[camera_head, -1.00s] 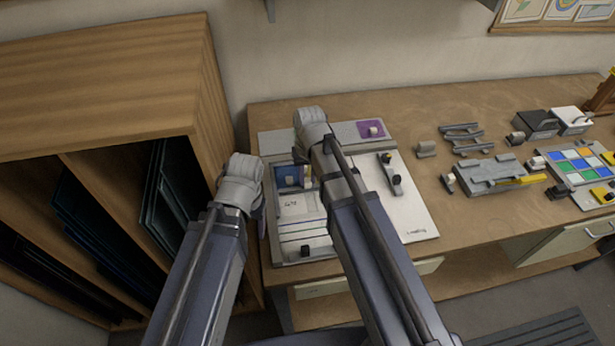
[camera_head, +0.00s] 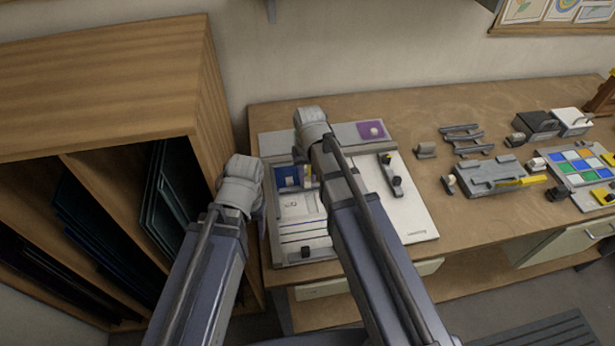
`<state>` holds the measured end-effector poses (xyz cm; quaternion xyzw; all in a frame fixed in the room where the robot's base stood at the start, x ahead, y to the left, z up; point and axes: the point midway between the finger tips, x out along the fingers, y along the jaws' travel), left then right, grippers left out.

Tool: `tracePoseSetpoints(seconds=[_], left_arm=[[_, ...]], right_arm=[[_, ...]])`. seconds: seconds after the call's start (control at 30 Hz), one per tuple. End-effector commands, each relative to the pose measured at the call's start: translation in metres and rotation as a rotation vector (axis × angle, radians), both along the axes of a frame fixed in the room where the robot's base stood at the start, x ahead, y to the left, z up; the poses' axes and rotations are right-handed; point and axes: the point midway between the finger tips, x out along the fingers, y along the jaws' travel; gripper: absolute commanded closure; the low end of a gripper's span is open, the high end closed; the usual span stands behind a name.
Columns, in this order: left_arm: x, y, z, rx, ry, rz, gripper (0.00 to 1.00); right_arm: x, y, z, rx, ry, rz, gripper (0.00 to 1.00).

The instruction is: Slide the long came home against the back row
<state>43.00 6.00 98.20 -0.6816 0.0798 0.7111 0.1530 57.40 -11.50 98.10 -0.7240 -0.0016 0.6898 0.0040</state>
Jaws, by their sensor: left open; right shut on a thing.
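A white work board (camera_head: 420,222) with a grey back rail (camera_head: 343,132) lies at the left of the bench. A blue pane (camera_head: 280,177) with a pale knob sits near its back left; a white piece (camera_head: 300,207) lies in front. A dark bar with knobs (camera_head: 391,174) lies on the board, right of my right arm; I cannot tell whether it is the long came. My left gripper (camera_head: 262,215) is open at the board's left edge, mostly hidden by its wrist.
A purple piece with a knob (camera_head: 373,130) sits on the back rail. Grey bars (camera_head: 462,133), a grey block (camera_head: 490,175), dark and white boxes and a tray of coloured squares (camera_head: 578,166) stand right. A wooden rack (camera_head: 212,110) rises close on the left.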

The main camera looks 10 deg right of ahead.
Motion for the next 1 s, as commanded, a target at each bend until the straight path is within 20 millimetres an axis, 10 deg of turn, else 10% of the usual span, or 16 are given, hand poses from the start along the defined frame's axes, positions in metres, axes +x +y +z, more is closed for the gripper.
tracePoseSetpoints(seconds=[0.23,0.27,0.57,1.0], left_arm=[[0.0000,0.0000,0.0001,0.000,0.000,0.000,0.38],[0.0000,0.0000,0.0001,0.000,0.000,0.000,0.38],[0.0000,0.0000,0.0001,0.000,0.000,0.000,0.38],[0.0000,0.0000,0.0064,0.000,0.000,0.000,0.38]], right_arm=[[0.0031,0.0000,0.0001,0.000,-0.004,-0.001,1.00],[0.0033,0.0000,0.0002,0.000,-0.004,-0.001,0.72],[0.0023,-0.0001,0.0001,0.000,-0.002,-0.001,0.38],[0.0018,0.0000,0.0065,0.000,-0.002,0.000,0.38]])
